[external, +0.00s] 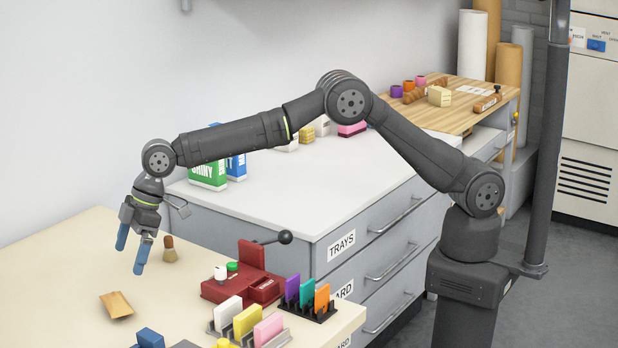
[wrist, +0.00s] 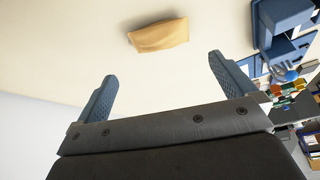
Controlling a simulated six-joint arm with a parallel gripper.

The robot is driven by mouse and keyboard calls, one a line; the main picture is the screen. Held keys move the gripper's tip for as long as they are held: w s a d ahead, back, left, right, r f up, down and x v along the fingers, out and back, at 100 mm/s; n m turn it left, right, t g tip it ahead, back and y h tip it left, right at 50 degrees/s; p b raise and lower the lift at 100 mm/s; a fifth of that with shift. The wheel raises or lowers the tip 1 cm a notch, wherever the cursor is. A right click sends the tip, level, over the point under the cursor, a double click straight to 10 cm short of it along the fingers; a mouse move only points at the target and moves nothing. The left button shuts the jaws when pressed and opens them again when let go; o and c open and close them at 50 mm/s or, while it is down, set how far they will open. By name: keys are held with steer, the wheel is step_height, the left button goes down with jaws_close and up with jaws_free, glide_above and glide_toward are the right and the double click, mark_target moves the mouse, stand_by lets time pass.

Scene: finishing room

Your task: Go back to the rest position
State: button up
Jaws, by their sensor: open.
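My gripper (external: 131,252) has blue fingers spread apart, with nothing between them. It points down above the left part of the cream table (external: 62,262). In the wrist view the two fingers of my gripper (wrist: 161,88) are also wide apart and empty. A small tan packet (external: 116,304) lies on the table below and in front of the fingers. It also shows beyond the fingertips in the wrist view (wrist: 159,35), apart from them.
A small brush (external: 169,249) stands right of the fingers. A red press (external: 240,283) with a black-knobbed lever and racks of coloured cards (external: 307,303) stand to the right. A blue block (external: 150,338) is at the front. A white-topped drawer cabinet (external: 300,200) lies behind.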

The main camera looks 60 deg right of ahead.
mark_target(118, 298)
steer(key=x, duration=1.1)
steer(key=shift+a+f, duration=0.1)
steer(key=shift+f, duration=0.2)
steer(key=shift+r, duration=0.15)
